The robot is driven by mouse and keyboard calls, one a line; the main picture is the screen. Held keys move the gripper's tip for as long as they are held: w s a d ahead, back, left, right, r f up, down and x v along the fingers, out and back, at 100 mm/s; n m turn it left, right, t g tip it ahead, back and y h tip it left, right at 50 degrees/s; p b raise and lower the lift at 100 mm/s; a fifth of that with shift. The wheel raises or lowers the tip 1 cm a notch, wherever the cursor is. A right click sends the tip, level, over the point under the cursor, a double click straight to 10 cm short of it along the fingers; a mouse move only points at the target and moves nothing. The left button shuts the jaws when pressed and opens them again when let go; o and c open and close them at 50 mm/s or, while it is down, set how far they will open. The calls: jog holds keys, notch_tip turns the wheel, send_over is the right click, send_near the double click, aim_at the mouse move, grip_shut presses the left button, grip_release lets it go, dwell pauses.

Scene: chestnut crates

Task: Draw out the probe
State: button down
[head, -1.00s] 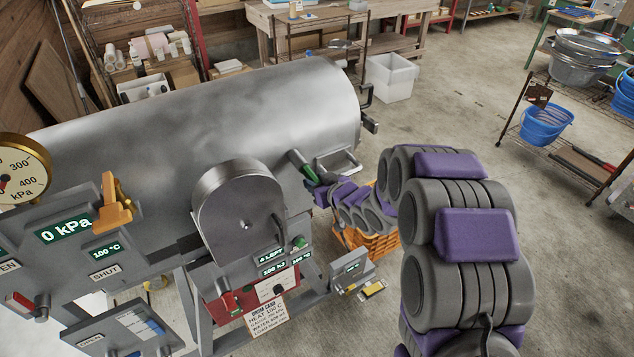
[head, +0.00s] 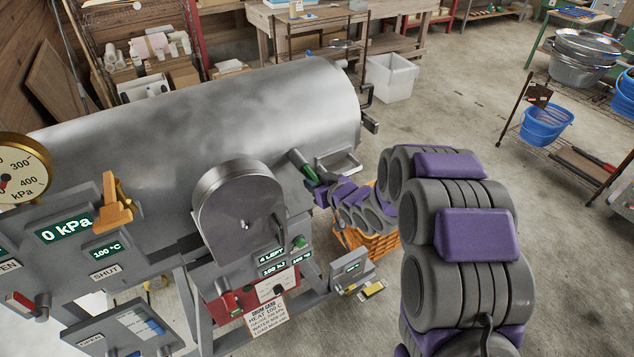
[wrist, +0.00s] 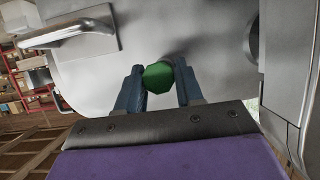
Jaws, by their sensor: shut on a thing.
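The probe has a green handle (head: 302,165) at the right end of the big grey steel drum (head: 250,100). In the wrist view the green handle (wrist: 158,77) sits between the two dark blue fingers of my gripper (wrist: 158,88), which is shut on it. A grey shaft runs from the handle towards the drum in the head view. How deep the probe sits in the drum is hidden. My gripper (head: 316,180) is small and partly covered by my arm in the head view.
A round steel lid (head: 240,210) stands in front of the drum. An orange crate (head: 372,245) stands below my forearm. A metal handle (wrist: 70,32) is close by in the wrist view.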

jog(key=shift+s+d, duration=0.3)
jog(key=shift+s, duration=0.2)
dwell(0.3)
jog(key=c, duration=1.2)
grip_release()
grip_shut()
jog(key=s+d, duration=0.3)
jog(key=s, duration=0.2)
jog(key=shift+d+p, duration=0.25)
jog(key=shift+p, duration=0.15)
jog(key=shift+d, duration=0.1)
